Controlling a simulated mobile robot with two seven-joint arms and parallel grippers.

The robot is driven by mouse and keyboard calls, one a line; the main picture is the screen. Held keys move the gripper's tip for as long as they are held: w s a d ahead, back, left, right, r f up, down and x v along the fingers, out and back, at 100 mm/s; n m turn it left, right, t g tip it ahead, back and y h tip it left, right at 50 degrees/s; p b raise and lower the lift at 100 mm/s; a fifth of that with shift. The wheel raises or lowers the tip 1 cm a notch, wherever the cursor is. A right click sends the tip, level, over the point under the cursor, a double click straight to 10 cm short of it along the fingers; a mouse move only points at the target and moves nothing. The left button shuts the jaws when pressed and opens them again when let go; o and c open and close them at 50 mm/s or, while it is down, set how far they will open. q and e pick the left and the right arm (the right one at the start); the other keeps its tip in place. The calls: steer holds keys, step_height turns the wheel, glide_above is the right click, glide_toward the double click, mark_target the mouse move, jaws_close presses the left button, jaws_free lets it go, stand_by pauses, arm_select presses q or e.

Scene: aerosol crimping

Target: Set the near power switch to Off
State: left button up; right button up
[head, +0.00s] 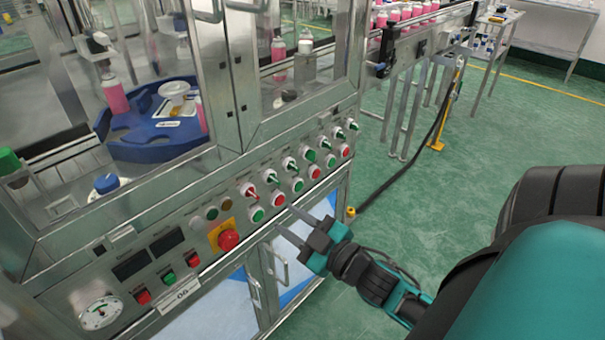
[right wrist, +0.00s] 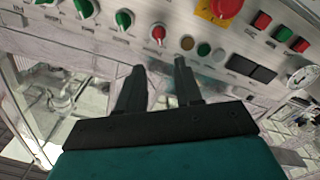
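The machine's front control panel (head: 180,235) carries a slanting row of rotary switches. The nearest rotary switch (head: 250,190) has a red handle on a pale round base; in the right wrist view it (right wrist: 157,33) sits just beyond my fingertips. The labels are too small to read, so I cannot tell which switch is marked power. My right gripper (head: 284,217) is open and empty, in front of the panel below the switch row. In the right wrist view its two fingers (right wrist: 158,64) stand apart, with nothing between them. My left gripper is not in view.
A red emergency stop (head: 228,240) on a yellow plate sits left of the switches. Red and green push buttons (head: 278,199) run below the row. Small rockers (head: 169,279) and a gauge (head: 100,312) are nearer. Green floor is open to the right.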

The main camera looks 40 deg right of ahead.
steer(key=shift+s+d, duration=0.1)
steer(key=shift+s, duration=1.15)
steer(key=s+a+f+m+g, duration=0.2)
steer(key=a+f+g, duration=0.1)
steer(key=a+f, duration=0.3)
steer(key=s+a+f+m+g, duration=0.2)
steer(key=a+f+g, duration=0.2)
steer(key=a+f, duration=0.2)
step_height(320, 180, down, 2)
steer(key=shift+s+a+f+m+y, duration=0.1)
steer(key=shift+s+a+m+y, duration=0.2)
steer(key=shift+a, duration=0.05)
